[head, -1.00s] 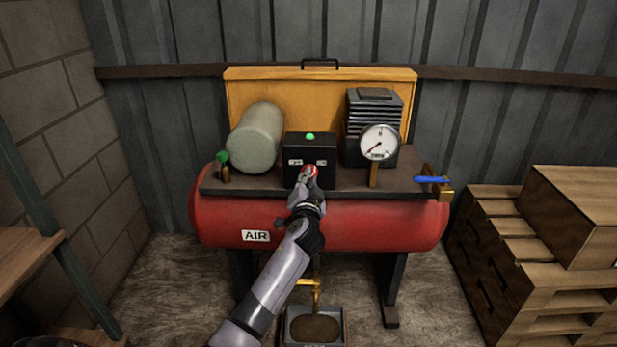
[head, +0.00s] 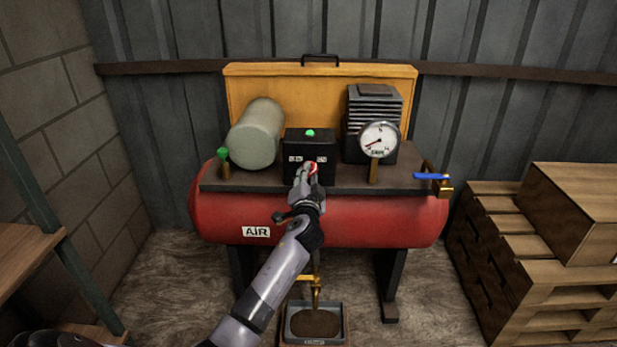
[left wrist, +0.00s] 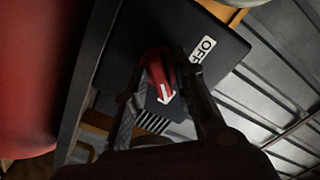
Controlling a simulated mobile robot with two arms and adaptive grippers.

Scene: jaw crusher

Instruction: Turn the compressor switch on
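The compressor's black switch box (head: 310,146) stands on the deck above the red tank, with a bright green lamp on top. Its red knob (head: 314,168) is on the front below the two small labels. My right gripper is not in view.
The red air tank (head: 320,219) carries a pressure gauge (head: 379,140), its needle low on the left, and a blue-handled valve (head: 430,177) at right. A drain tray (head: 341,322) is below. Wooden pallets (head: 500,262) stand at right, a shelf (head: 25,255) at left.

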